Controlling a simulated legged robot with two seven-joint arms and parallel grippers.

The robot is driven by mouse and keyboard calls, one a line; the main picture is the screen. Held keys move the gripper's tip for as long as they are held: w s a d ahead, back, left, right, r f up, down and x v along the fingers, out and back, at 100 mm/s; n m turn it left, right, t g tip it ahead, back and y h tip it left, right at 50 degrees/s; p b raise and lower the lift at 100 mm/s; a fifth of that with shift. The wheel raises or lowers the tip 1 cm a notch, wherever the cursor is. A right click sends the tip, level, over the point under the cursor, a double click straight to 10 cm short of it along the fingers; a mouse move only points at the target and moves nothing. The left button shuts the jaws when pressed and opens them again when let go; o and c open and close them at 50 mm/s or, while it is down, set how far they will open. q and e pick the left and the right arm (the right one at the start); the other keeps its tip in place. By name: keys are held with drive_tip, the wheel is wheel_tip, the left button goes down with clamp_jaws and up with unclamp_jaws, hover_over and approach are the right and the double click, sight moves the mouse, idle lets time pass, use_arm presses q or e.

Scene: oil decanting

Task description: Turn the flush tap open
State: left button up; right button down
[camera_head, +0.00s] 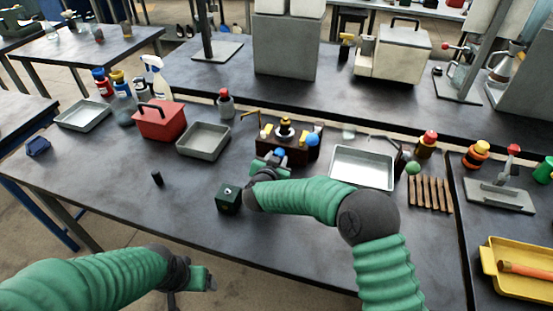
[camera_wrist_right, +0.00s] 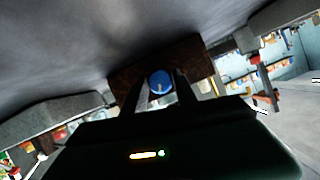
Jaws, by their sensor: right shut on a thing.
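A dark brown block-like rig (camera_head: 290,145) stands on the bench in the middle of the head view, with brass fittings and a blue ball on its upper right. A small blue knob (camera_head: 279,153) shows on its front face, and in the right wrist view the blue knob (camera_wrist_right: 160,81) sits between my fingers. My right gripper (camera_head: 268,166) is at the rig's front, shut on this knob; its fingers (camera_wrist_right: 160,92) flank it. Whether the knob is the flush tap's handle cannot be told. My left gripper (camera_head: 205,284) hangs near the bench's front edge, its jaws unclear.
A grey tray (camera_head: 204,141) and a red box (camera_head: 158,119) stand left of the rig. A silver tray (camera_head: 362,168) is close on its right, beside a wooden rack (camera_head: 430,193). A dark green cube (camera_head: 229,199) and a small black cylinder (camera_head: 157,179) stand in front. The front left bench is mostly clear.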

drive_tip(key=shift+f+m+y+b, duration=0.15)
drive_tip(key=shift+m+y+b, duration=0.25)
drive_tip(key=shift+m+b, duration=0.25)
drive_tip(key=c, duration=1)
unclamp_jaws()
drive_tip(key=shift+t, duration=0.3)
drive_tip(key=shift+o, duration=0.2)
drive_tip(key=shift+s, duration=0.15)
drive_tip(key=p+v, duration=0.1)
drive_tip(key=v, duration=1.5)
drive_tip(key=shift+s, duration=0.3)
